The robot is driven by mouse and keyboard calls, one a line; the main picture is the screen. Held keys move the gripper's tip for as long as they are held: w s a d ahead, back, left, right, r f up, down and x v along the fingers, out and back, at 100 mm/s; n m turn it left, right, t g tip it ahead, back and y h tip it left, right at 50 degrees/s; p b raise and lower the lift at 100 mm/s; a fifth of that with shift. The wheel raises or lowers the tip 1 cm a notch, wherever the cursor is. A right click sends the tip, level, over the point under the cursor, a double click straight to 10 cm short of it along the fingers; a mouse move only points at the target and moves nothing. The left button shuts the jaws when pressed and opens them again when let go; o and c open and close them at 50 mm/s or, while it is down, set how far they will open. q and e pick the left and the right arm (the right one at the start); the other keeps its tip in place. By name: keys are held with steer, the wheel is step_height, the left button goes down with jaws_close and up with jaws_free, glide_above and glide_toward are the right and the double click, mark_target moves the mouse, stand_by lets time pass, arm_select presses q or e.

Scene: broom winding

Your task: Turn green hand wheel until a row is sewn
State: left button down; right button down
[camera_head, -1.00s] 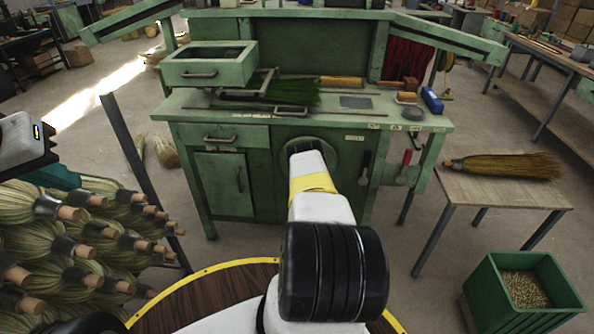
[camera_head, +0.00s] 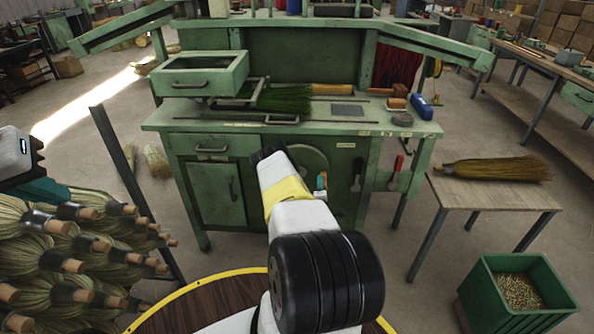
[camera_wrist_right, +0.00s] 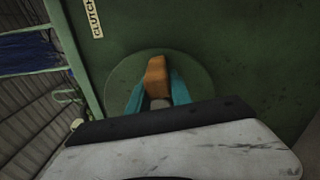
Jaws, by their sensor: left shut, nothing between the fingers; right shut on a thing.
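The green hand wheel (camera_head: 311,160) is a round disc on the front of the green workbench, partly hidden in the head view by my right arm. The right wrist view shows the wheel (camera_wrist_right: 197,82) face with its wooden handle (camera_wrist_right: 156,74). My right gripper (camera_wrist_right: 156,98) is shut on that handle, with a teal finger on each side. In the head view a small teal part of the right gripper (camera_head: 321,184) shows in front of the wheel. My left gripper (camera_head: 40,190) is at the left edge, teal and partly cut off, away from the wheel. It is shut and empty.
A broom with green bristles (camera_head: 283,99) lies on the workbench top (camera_head: 180,118). Several brooms (camera_head: 60,250) are stacked at left beside a dark post (camera_head: 120,165). A finished-looking broom (camera_head: 497,168) lies on a side table (camera_head: 480,193). A green bin (camera_head: 515,292) stands below right.

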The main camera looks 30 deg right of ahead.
steer(key=shift+s+f, duration=0.1)
steer(key=c, duration=1.2)
jaws_free()
steer(key=shift+o, duration=0.2)
steer(key=v, duration=0.7)
steer(key=shift+s+a, duration=0.25)
steer(key=shift+s, duration=0.05)
